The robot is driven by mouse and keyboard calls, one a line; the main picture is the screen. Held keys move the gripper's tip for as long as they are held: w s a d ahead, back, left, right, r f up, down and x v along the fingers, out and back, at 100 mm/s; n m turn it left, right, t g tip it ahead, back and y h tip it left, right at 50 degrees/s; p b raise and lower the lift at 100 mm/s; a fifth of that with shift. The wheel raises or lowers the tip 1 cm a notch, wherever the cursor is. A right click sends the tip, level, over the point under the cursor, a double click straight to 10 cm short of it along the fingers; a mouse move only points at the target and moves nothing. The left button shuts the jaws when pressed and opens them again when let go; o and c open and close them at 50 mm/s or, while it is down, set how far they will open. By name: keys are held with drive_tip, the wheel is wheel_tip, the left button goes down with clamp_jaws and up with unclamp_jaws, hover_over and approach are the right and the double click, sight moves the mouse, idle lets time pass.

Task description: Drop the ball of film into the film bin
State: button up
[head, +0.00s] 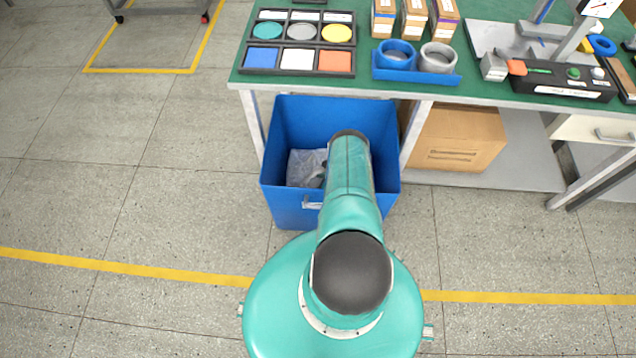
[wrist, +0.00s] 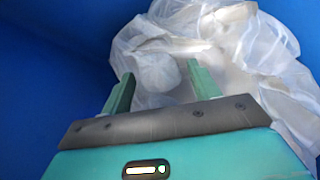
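The blue film bin (head: 285,215) stands under the front edge of the green bench. Crumpled clear film (head: 303,168) lies inside it at the left in the head view. My arm reaches down into the bin and hides its right part; my gripper is mostly hidden there. In the wrist view my gripper (wrist: 160,72) has its two green fingers apart. A rounded whitish lump, seemingly the ball of film (wrist: 157,73), lies just beyond and between the fingertips, with gaps at both sides. More loose crumpled film (wrist: 245,50) surrounds it and spreads to the right.
The bin's blue walls (wrist: 50,60) are close around my gripper. The green bench top (head: 470,98) above carries colored trays, boxes and a blue holder with two rings. A cardboard box (head: 460,140) sits on the lower shelf at the right. The floor to the left is clear.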

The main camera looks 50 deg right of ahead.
drive_tip(key=shift+r, duration=0.1)
drive_tip(key=shift+r, duration=0.2)
drive_tip(key=v, duration=1.1)
drive_tip(key=shift+s+d+r, duration=0.15)
drive_tip(key=shift+s+r, duration=0.1)
drive_tip(key=shift+s, duration=0.1)
drive_tip(key=shift+w, duration=0.1)
